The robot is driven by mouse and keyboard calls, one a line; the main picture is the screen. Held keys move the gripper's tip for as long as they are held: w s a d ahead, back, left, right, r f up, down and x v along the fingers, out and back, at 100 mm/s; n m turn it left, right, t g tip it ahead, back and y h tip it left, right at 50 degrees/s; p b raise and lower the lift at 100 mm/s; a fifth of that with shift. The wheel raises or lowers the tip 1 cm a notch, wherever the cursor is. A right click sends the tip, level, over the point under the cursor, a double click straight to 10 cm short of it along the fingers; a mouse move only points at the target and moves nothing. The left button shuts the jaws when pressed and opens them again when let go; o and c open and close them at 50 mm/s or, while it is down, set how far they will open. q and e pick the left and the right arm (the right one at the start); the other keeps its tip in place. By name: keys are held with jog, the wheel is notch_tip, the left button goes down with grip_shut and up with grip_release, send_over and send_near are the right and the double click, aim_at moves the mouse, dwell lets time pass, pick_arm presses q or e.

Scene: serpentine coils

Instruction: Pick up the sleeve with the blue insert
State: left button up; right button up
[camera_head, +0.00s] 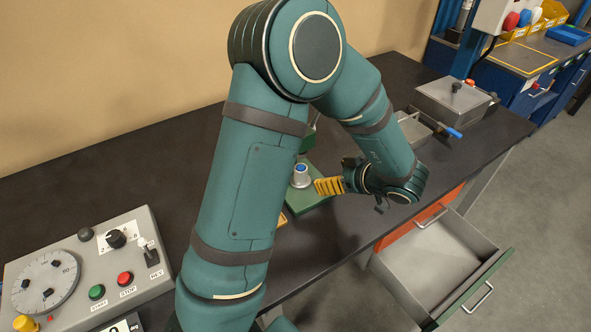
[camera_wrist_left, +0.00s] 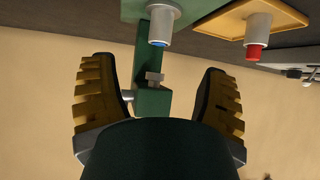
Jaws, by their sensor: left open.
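The sleeve with the blue insert (camera_head: 301,177) is a pale grey cylinder with a blue top. It stands upright on a green base (camera_head: 313,199) on the dark bench. In the left wrist view the sleeve (camera_wrist_left: 161,25) is at the top, beyond the fingertips and between their lines. My left gripper (camera_head: 320,186) has yellow ribbed finger pads and is just right of the sleeve in the head view. In the left wrist view my left gripper (camera_wrist_left: 158,88) is wide open and empty. My right gripper is not in view.
A sleeve with a red insert (camera_wrist_left: 257,35) stands on a yellow tray (camera_wrist_left: 225,22) beside the green base. A green post (camera_wrist_left: 152,80) rises behind the blue one. A control panel (camera_head: 75,275) is at left, a grey box (camera_head: 452,100) at back right, an open drawer (camera_head: 435,262) at front.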

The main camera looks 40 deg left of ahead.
aim_at(306, 173)
pick_arm(q)
jog(key=b+x, duration=0.2)
jog(key=x, duration=0.6)
jog(key=shift+f, duration=0.15)
jog(key=b+x, duration=0.2)
jog(key=x, duration=0.3)
jog(key=shift+s+a, duration=0.1)
grip_shut()
